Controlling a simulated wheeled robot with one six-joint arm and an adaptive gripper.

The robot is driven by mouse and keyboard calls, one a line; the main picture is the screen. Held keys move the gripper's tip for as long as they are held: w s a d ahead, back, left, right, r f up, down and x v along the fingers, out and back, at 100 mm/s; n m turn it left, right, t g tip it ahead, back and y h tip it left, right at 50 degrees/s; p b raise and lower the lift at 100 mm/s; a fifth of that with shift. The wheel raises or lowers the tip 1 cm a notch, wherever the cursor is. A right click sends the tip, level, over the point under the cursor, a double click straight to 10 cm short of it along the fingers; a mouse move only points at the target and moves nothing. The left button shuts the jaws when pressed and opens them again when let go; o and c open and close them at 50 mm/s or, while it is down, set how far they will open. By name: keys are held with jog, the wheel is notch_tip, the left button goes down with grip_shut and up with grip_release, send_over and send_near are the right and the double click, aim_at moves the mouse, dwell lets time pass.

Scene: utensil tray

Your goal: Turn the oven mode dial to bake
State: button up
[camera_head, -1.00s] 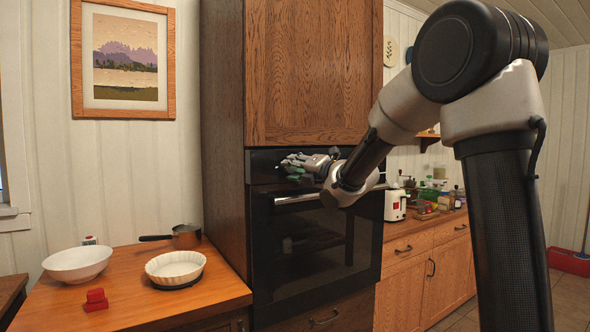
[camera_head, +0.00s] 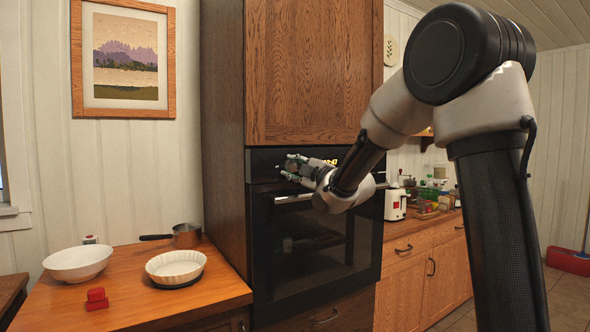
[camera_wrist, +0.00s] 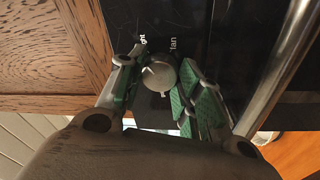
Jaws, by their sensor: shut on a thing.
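The oven (camera_head: 300,250) is black and built into a wooden cabinet. Its round silver mode dial (camera_wrist: 158,75) shows in the wrist view on the black control panel (camera_head: 262,166). White lettering stands around the dial; "fan" is readable to its right and another label to its left is partly hidden. I cannot read a bake label or tell the dial's setting. My gripper (camera_head: 290,168) is at the panel's left part, above the oven handle. In the wrist view my gripper (camera_wrist: 157,84) is shut on the dial, with one green-padded finger on each side.
The silver oven handle (camera_wrist: 282,62) runs close beside my right finger in the wrist view. A wooden counter (camera_head: 215,290) at left holds a white bowl (camera_head: 77,262), a fluted dish (camera_head: 175,265), a saucepan (camera_head: 187,236) and a red object (camera_head: 97,299). A toaster (camera_head: 396,205) stands to the right.

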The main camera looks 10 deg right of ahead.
jog(key=m, duration=0.4)
jog(key=m+h, duration=0.1)
jog(key=m, duration=0.3)
jog(key=shift+a+f+t, duration=0.1)
jog(key=shift+f+t, duration=0.05)
jog(key=shift+t, duration=0.15)
jog(key=m+h, duration=0.1)
jog(key=m, duration=0.3)
jog(key=shift+s, duration=0.1)
jog(key=m, duration=0.4)
jog(key=shift+a+h, duration=0.15)
jog(key=shift+h, duration=0.15)
jog(key=m, duration=0.6)
jog(key=shift+h, duration=0.4)
jog(key=m, duration=0.4)
jog(key=shift+m+g, duration=0.4)
jog(key=o, duration=1)
jog(key=shift+r, duration=0.2)
jog(key=shift+o, duration=0.2)
